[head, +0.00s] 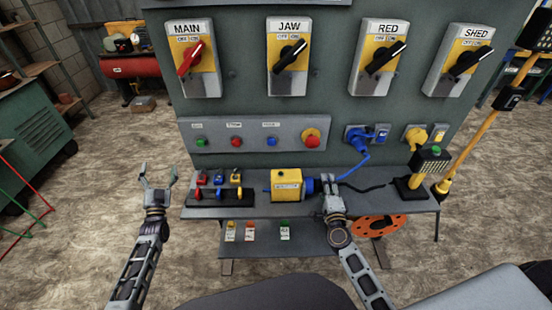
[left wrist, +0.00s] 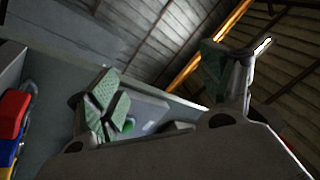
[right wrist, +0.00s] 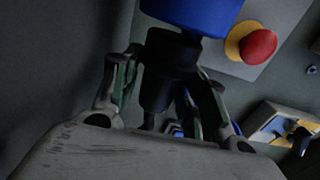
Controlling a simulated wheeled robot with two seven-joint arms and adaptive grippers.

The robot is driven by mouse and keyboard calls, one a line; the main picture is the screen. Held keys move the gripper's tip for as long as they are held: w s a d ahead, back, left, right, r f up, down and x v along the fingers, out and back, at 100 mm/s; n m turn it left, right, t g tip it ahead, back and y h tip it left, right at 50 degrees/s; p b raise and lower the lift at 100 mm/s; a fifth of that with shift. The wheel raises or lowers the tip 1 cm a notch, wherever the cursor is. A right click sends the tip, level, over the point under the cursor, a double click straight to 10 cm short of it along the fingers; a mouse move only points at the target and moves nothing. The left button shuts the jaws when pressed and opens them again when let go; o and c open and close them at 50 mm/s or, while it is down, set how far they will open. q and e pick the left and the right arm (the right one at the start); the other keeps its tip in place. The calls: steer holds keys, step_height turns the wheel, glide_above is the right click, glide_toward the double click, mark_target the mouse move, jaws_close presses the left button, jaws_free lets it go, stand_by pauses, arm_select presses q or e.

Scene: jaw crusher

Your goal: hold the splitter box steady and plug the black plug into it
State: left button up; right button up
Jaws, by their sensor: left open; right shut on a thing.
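The splitter box (head: 289,181) is yellow with a grey base and lies on the grey shelf. A blue socket (head: 309,186) is on its right side; a blue socket also fills the top of the right wrist view (right wrist: 195,14). My right gripper (head: 327,181) is shut on the black plug (right wrist: 160,80), just right of that socket. The plug's front meets or overlaps the blue socket in the right wrist view; I cannot tell how deep it sits. My left gripper (head: 159,177) is open and empty, left of the shelf and well away from the box.
A rack of padlocks (head: 220,197) stands on the shelf left of the box. A blue plug (head: 359,138) with a blue cable is on the panel above right. An orange reel (head: 374,227) is below.

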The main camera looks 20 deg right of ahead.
arm_select(q)
steer(key=d+r+m+t+h, duration=0.1)
steer(key=d+r+m+h, duration=0.35)
steer(key=r, duration=0.35)
steer(key=d+r+m+t+h, duration=0.1)
steer(key=d+r+m+h, duration=0.35)
steer(key=r, duration=0.35)
steer(key=s+d+r+m+g+h, duration=0.35)
steer(key=d+m+g+h, duration=0.35)
steer(key=d+m+g, duration=0.25)
steer(key=s+d+r+m+g+h, duration=0.3)
steer(key=d+r+m+g+h, duration=0.2)
steer(key=d+m+g+h, duration=0.4)
steer(key=s+d+f+m+g+y, duration=0.3)
steer(key=s+d+m+g+y, duration=0.25)
steer(key=d+m, duration=0.25)
steer(key=s+d+f+m+g+y, duration=0.2)
steer(key=s+d+m+g+y, duration=0.35)
steer(key=d+m, duration=0.3)
steer(key=m+t+y, duration=0.3)
steer(key=m+y, duration=0.2)
steer(key=y, duration=0.6)
glide_above(276, 175)
steer(key=s+d, duration=0.1)
step_height(276, 175, down, 10)
steer(key=shift+d+f, duration=0.1)
steer(key=shift+f, duration=0.15)
steer(key=shift+w+a+f+t+y, duration=0.2)
steer(key=shift+w+a+t+y, duration=0.35)
steer(key=shift+a+y, duration=0.05)
